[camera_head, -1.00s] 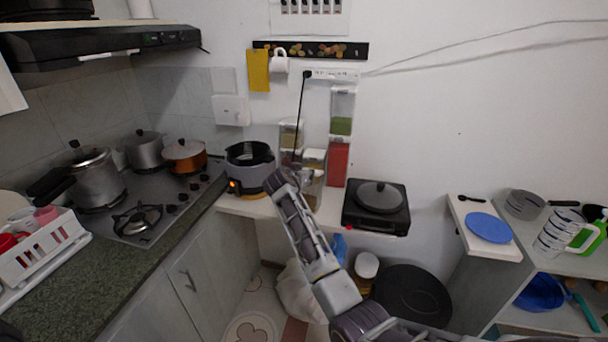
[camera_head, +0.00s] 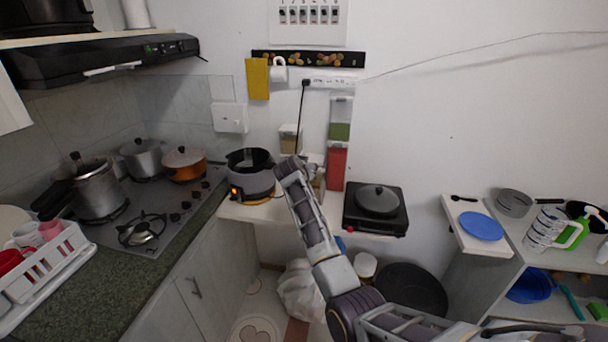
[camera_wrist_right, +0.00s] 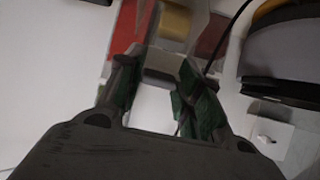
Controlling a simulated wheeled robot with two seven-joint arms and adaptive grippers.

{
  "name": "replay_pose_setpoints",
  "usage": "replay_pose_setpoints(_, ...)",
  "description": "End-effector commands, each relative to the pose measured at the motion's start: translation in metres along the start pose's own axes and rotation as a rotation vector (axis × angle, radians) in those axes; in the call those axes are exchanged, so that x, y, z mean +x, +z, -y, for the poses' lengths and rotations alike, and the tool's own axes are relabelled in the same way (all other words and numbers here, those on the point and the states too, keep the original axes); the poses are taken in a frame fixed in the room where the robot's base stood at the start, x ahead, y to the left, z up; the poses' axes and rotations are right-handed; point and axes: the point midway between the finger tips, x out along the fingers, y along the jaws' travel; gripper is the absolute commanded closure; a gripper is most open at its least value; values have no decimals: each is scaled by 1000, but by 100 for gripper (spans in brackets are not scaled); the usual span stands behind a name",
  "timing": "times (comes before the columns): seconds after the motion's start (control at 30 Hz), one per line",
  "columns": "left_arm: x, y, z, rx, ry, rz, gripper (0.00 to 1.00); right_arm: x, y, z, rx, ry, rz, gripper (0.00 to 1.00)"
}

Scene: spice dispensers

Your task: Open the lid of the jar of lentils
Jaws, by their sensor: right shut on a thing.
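My right gripper (camera_head: 288,163) is in front of the clear spice dispensers at the back wall, and its arm hides part of them. In the right wrist view the fingers (camera_wrist_right: 160,72) are closed around a pale grey block, which looks like part of a lid; I cannot tell how far it is open. Behind it is a container with yellow-brown contents (camera_wrist_right: 174,22). In the head view a jar with brownish contents (camera_head: 290,140) stands behind the gripper, and another (camera_head: 318,178) is partly hidden. Which holds lentils is unclear. My left gripper is not in view.
A red-filled dispenser (camera_head: 337,168) and a green-filled one (camera_head: 340,130) stand to the right. A black cable (camera_head: 301,115) hangs behind.

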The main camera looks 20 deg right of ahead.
Motion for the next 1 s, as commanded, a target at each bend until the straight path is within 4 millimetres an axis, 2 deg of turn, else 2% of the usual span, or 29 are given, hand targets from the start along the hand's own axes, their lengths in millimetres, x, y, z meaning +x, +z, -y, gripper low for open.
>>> replay_pose_setpoints(0.1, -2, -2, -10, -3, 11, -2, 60, 3, -16, 0, 1, -1, -5, 78)
replay_pose_setpoints(0.3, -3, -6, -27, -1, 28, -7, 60, 12, -32, 1, 1, -1, -3, 78)
replay_pose_setpoints(0.63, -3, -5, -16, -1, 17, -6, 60, 13, -34, 0, 1, -1, -4, 78)
replay_pose_setpoints(1.0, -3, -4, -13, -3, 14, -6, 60, 13, -34, 1, 1, -1, -4, 78)
